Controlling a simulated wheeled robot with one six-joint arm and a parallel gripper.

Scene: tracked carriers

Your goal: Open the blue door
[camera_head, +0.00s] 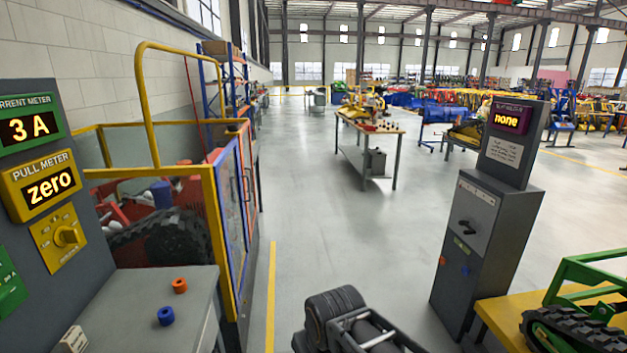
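The blue door (231,205) is a tall panel with a blue frame on the left, set in the side of a yellow-framed enclosure (212,215). I see it at a steep slant, and it looks in line with the enclosure's side, so it appears shut. Its handle is too small to make out surely. A red-orange framed door (247,170) stands just beyond it. Dark parts of my own arm show at the bottom middle, well apart from the blue door; my gripper's fingers are not visible.
A grey meter panel (45,215) and grey desk (140,310) with an orange and a blue ring stand at left. A grey cabinet (480,245) and yellow table (505,320) stand at right. The floor between is clear up to a workbench (368,125).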

